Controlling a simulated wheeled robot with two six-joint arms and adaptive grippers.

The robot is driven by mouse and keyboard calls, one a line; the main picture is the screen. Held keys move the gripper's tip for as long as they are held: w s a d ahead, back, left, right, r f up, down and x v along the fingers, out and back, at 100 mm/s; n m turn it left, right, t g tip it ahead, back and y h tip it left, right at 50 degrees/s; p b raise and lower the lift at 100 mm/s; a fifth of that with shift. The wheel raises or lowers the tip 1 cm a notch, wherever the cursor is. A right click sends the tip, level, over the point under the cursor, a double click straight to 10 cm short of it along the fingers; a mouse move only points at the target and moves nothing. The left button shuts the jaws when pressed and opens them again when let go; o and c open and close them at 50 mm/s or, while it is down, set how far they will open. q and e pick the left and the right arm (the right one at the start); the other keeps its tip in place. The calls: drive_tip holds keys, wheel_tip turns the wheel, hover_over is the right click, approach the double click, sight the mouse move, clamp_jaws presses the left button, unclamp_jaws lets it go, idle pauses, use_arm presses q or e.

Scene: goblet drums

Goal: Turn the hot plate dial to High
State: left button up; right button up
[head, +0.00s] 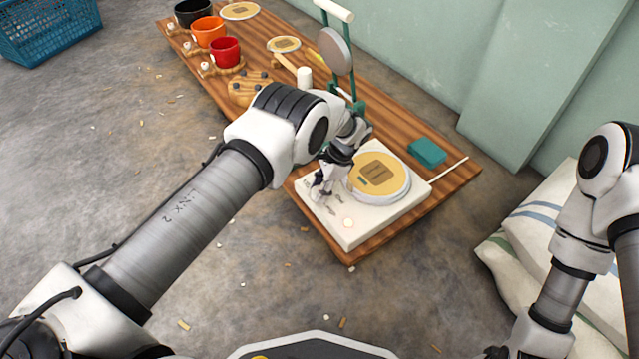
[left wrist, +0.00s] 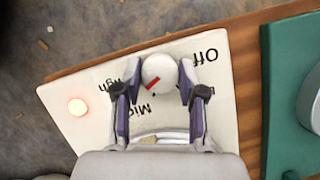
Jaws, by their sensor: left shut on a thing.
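The hot plate (head: 345,237) is a white box with a round yellow top, at the near end of the wooden table. Its dial (left wrist: 158,68) is a round white knob with a red mark. In the left wrist view the mark slants to the lower left, between the partly hidden labels that read as Mid and High. Off is at the upper right. My left gripper (left wrist: 157,84) is shut on the dial, one finger on each side; it also shows in the head view (head: 322,190). The fingers partly cover the labels. My right gripper is outside the frames.
A red light (left wrist: 78,107) glows on the hot plate. A teal box (head: 427,152) and a green press stand (head: 358,105) are close by. Red (head: 225,51), orange (head: 208,31) and black pots stand at the far end. White sacks (head: 540,240) lie at the right.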

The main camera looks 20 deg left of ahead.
use_arm(q)
drive_tip(key=m+p, duration=0.1)
drive_tip(key=m+t+p, duration=0.1)
drive_tip(key=m, duration=0.1)
drive_tip(key=shift+s+r+y, duration=0.15)
drive_tip(key=shift+y, duration=0.15)
drive_tip(key=shift+m+t+p, duration=0.5)
drive_tip(key=shift+m, duration=0.5)
drive_tip(key=shift+f, duration=0.2)
drive_tip(key=o, duration=1.1)
drive_tip(key=shift+o, duration=0.2)
drive_tip(key=v, duration=1.2)
